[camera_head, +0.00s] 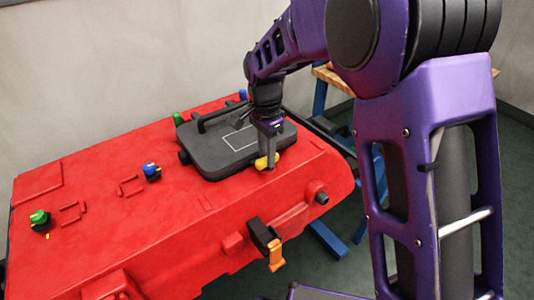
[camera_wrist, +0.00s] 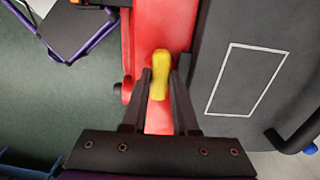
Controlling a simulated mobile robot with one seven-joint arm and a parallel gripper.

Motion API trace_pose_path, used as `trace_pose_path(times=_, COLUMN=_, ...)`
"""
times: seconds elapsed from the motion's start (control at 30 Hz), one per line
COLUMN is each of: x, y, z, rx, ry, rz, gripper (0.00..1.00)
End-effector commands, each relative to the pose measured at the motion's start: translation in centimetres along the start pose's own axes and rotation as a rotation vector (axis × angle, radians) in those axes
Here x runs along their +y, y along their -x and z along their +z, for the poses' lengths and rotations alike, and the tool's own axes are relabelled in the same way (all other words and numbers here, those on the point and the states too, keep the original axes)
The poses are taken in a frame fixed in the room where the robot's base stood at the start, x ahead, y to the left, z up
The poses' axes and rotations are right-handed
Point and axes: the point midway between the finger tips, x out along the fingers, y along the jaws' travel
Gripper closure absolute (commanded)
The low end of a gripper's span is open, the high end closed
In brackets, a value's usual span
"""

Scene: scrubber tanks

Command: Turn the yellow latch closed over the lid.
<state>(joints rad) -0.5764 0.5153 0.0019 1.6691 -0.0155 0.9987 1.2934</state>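The yellow latch (camera_head: 262,162) sits on the red tank at the near right edge of the dark grey lid (camera_head: 207,160). In the wrist view the latch (camera_wrist: 160,66) lies lengthwise beside the lid (camera_wrist: 219,60), with a red strip between them. My gripper (camera_head: 269,160) points down at the latch. In the wrist view its two dark fingers (camera_wrist: 161,76) stand on either side of the latch, apart, with the latch between the tips. A narrow gap shows, smaller on the left. In the head view the fingers partly hide the latch.
The lid carries a black handle (camera_head: 217,111). The red tank (camera_head: 95,190) has a green knob (camera_head: 39,217) and a blue knob (camera_head: 151,169). An orange-handled black fitting (camera_head: 275,252) hangs on its near side. Green floor lies beyond the tank's edge.

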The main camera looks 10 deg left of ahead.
Motion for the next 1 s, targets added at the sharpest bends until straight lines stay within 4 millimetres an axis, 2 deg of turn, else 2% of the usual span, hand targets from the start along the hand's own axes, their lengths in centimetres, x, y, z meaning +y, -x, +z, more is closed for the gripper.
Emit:
trace_pose_path(times=0.07, x=0.0, y=0.01, z=0.0, rx=0.0, ry=0.0, rz=0.0, gripper=1.0)
trace_pose_path(times=0.57, x=0.03, y=0.13, z=-0.03, rx=0.0, ry=0.059, rz=0.001, gripper=1.0)
trace_pose_path(times=1.0, x=0.07, y=0.21, z=-0.04, rx=-0.001, ry=0.403, rz=0.002, gripper=1.0)
